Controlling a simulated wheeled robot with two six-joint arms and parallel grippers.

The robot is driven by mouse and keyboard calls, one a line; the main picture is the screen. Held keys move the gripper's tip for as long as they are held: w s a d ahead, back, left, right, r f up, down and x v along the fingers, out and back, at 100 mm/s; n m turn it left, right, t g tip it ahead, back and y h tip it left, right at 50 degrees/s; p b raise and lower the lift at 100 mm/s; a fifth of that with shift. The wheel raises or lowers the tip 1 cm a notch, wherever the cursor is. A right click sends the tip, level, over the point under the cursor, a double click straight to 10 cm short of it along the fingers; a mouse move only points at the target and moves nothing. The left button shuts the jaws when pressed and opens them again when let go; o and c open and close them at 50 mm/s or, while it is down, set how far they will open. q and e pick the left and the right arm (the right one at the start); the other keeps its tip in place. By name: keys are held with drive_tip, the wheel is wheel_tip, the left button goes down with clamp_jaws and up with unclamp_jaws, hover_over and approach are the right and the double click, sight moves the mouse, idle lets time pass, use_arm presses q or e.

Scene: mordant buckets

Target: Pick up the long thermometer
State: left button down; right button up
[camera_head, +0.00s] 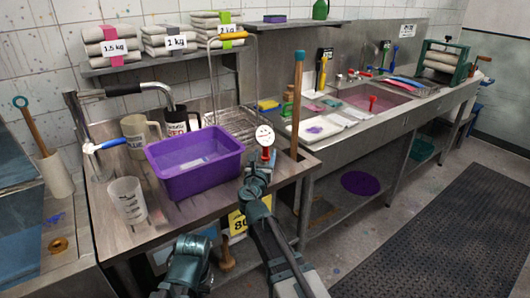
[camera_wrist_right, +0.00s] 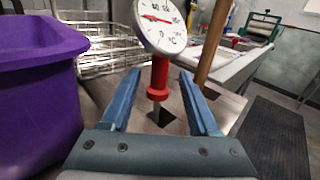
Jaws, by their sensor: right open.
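A thermometer with a round white dial (camera_head: 265,135) and a red sleeve below it stands upright near the right front of the steel counter, beside a purple tub. It also shows in the right wrist view, with its dial (camera_wrist_right: 160,22) tilted toward the camera and its red sleeve (camera_wrist_right: 158,75) ending in a collar above a thin metal stem. My right gripper (camera_wrist_right: 160,95) is open, with the sleeve showing between its blue fingers and a gap on both sides. It also shows in the head view (camera_head: 256,174), just below the dial. My left gripper's fingers are not visible.
The purple tub (camera_head: 196,180) is close on the left. A wooden pole (camera_head: 297,105) stands behind to the right, and a wire basket (camera_head: 235,122) is behind the tub. A clear measuring beaker (camera_head: 127,200) and mugs stand further left.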

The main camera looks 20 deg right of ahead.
drive_tip(key=shift+x, duration=2.95)
drive_tip(key=shift+s+r, duration=0.1)
clamp_jaws()
